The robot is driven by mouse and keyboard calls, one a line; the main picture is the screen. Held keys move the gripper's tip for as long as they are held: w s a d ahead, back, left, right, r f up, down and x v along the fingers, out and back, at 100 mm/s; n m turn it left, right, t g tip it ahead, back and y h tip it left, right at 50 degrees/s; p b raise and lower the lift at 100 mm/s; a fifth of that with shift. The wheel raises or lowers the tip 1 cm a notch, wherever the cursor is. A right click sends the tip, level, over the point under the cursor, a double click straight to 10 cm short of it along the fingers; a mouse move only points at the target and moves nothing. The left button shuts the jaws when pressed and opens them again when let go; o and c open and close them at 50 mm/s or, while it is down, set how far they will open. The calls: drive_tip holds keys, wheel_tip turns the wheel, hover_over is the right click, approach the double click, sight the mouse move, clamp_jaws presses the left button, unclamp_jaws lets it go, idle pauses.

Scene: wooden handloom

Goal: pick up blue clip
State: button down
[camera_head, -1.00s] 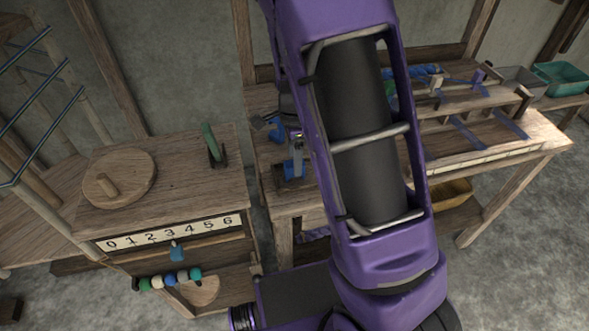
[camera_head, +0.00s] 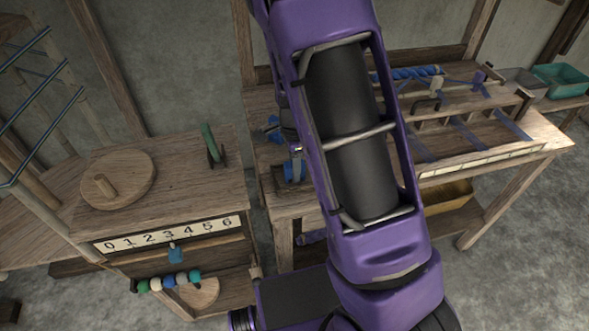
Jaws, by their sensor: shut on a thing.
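My gripper (camera_head: 295,151) shows only in part at the left edge of my purple arm, low over the left end of the loom bench. It is shut on a small blue thing that looks like the blue clip (camera_head: 293,171). The fingertips are too small to make out, and I cannot tell whether the clip still touches the bench. Another blue piece (camera_head: 272,125) lies a little behind and to the left. My arm hides the middle of the bench.
The loom bench (camera_head: 545,138) carries blue straps and a blue twisted roll (camera_head: 417,72). To the left stands a cabinet (camera_head: 190,160) with a round wooden disc (camera_head: 112,180), a green-handled piece (camera_head: 211,143) and a number strip (camera_head: 170,233). A teal bin (camera_head: 562,78) is far right.

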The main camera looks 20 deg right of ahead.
wheel_tip(320, 180, up, 10)
drive_tip(key=shift+p, duration=0.95)
idle(0.4)
